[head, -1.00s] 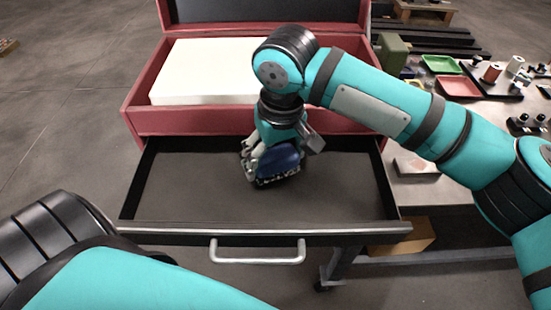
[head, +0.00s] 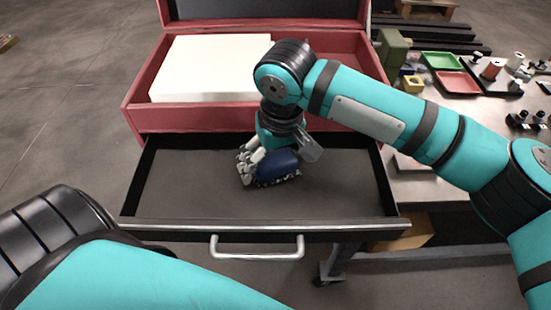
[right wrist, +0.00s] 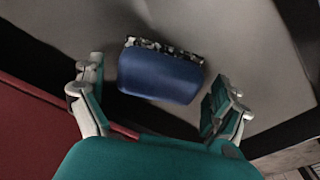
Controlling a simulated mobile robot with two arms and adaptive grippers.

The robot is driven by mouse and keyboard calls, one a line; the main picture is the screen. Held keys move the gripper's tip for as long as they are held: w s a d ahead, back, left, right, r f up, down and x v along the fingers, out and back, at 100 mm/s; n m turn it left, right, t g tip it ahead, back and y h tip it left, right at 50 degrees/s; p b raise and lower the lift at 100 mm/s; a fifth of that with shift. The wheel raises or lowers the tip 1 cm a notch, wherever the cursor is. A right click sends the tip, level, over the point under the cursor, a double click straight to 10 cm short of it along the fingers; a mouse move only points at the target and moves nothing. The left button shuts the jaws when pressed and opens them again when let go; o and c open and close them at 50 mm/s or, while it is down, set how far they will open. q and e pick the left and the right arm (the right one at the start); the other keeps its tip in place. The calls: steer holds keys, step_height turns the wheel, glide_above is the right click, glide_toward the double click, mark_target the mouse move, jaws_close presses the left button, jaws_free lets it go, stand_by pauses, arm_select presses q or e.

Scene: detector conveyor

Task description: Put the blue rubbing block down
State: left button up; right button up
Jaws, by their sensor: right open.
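The blue rubbing block (head: 279,167) has a blue top and a speckled black-and-white edge. It lies in the open drawer (head: 190,195), near its middle. My right gripper (head: 262,172) is over the block, pointing down into the drawer. In the right wrist view the block (right wrist: 160,74) lies between and just beyond the spread fingers (right wrist: 152,105), with gaps at both sides. The gripper's far side and the block's underside are hidden in the head view. My left arm shows at the lower left, but its gripper is out of view.
The drawer's front has a metal handle (head: 257,254). Above the drawer is a red chest (head: 190,121) holding a white slab (head: 205,70). At right, a table carries a green tray (head: 443,61) and a red tray (head: 457,82). The drawer floor around the block is bare.

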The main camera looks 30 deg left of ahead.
mark_target(279, 164)
step_height(279, 164, up, 12)
steer(key=d+b, duration=0.1)
steer(key=b, duration=0.1)
steer(key=shift+s+d, duration=0.15)
steer(key=shift+s, duration=0.15)
steer(key=shift+d, duration=0.1)
